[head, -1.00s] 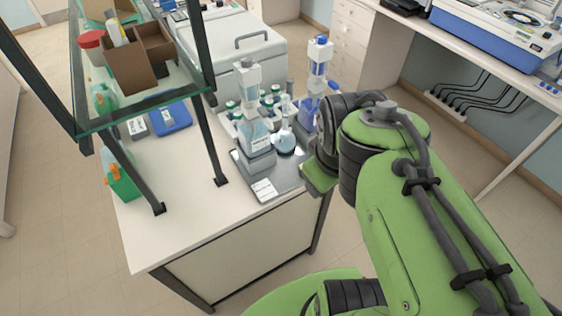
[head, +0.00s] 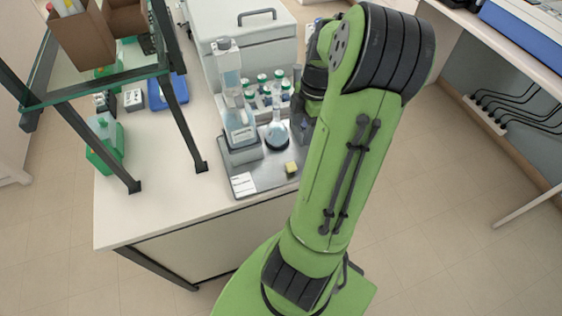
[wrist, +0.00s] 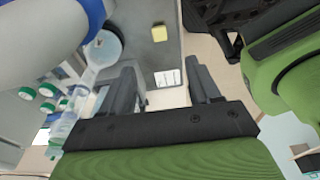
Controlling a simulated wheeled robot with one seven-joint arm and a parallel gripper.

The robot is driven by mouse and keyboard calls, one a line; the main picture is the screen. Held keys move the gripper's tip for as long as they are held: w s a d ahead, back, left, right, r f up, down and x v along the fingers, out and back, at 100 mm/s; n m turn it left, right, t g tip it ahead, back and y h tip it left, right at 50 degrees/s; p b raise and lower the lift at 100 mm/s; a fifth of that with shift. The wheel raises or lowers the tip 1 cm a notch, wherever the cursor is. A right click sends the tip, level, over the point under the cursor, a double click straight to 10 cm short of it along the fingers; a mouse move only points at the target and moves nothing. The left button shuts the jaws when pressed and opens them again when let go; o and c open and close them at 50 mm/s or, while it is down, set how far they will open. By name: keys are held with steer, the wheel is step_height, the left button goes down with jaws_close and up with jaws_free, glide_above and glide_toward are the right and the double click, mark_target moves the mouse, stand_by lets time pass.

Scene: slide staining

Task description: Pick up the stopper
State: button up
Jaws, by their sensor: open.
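I cannot make out for certain which thing is the stopper. A small yellow block (head: 291,168) lies on the grey tray (head: 268,178), and it also shows in the wrist view (wrist: 159,34). A round flask (head: 276,132) with bluish liquid and a narrow neck stands on the tray; in the wrist view the flask (wrist: 104,48) is left of my fingers. My gripper (wrist: 162,78) is open, with nothing seen between its fingers. The yellow block shows beyond the fingertips. In the head view my arm hides the fingers.
A shelf post (head: 180,95) stands on the bench (head: 160,205) to the left. A large blue-white shape (wrist: 45,30) fills the wrist view's upper left.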

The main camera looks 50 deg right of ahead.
mark_target(291, 166)
steer(key=f+b, duration=0.1)
steer(key=f, duration=0.4)
steer(key=w+a+f, duration=0.1)
steer(key=f, duration=0.4)
steer(key=a+f+b, duration=0.1)
steer(key=f, duration=0.4)
steer(key=shift+w+f+b, duration=0.15)
steer(key=shift+w+b, duration=0.15)
steer(key=shift+a, duration=0.1)
steer(key=shift+c, duration=0.4)
steer(key=c, duration=1)
steer(key=shift+c, duration=0.2)
